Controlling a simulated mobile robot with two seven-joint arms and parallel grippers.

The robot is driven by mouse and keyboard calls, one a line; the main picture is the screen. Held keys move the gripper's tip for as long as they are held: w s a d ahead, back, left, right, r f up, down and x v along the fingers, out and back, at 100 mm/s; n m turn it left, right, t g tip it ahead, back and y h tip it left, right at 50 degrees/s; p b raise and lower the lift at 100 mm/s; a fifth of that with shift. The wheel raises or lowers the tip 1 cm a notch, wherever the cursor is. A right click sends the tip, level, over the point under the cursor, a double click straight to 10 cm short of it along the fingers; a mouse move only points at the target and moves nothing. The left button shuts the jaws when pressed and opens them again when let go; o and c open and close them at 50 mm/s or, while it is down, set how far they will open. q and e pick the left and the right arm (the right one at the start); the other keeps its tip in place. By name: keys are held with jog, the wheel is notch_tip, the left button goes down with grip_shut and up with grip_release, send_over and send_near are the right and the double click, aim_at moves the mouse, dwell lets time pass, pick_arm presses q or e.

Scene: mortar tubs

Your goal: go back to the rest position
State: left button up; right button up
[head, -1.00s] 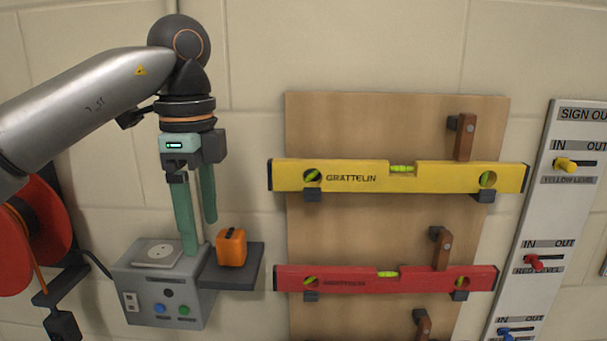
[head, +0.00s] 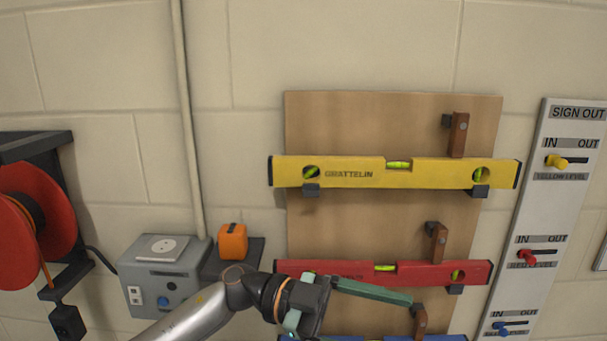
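My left gripper (head: 390,319) is low in the head view, in front of the lower part of the wooden board. Its arm comes in from the bottom left. Its green fingers point right; the upper finger crosses just below the red level, and the other is partly cut off at the bottom edge. The fingers look apart, with nothing seen between them. My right gripper is out of view.
A wooden board (head: 380,222) holds a yellow level (head: 430,174), a red level (head: 430,272) and a partly hidden blue level. A grey box (head: 150,268), an orange block (head: 233,241) and a red reel (head: 50,215) are left. A sign-out panel (head: 548,215) stands right.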

pick_arm(q)
jog(key=w+a+f+n+t+y, duration=0.35)
jog(key=a+f+n+t, duration=0.25)
jog(key=f+n+t, duration=0.45)
jog(key=w+a+f+n+t+y, duration=0.2)
jog(key=w+a+f+n+t, duration=0.4)
jog(key=n+t, duration=0.65)
jog(key=s+a+f+g+y, duration=0.2)
jog(key=s+a+f+y, duration=0.1)
jog(key=s+a+f, duration=0.2)
jog(key=s+a+f+n+g+y, duration=0.1)
jog(key=s+a+f+g+y, duration=0.1)
jog(key=s+a+f, duration=0.3)
jog(key=s+a+f+n+g+y, duration=0.1)
jog(key=s+a+f+y, duration=0.3)
jog(key=s+f, duration=0.6)
notch_tip(320, 180, down, 6)
jog(key=shift+s+a+f+g, duration=0.15)
jog(key=shift+s+a+g, duration=0.25)
jog(key=shift+g, duration=0.5)
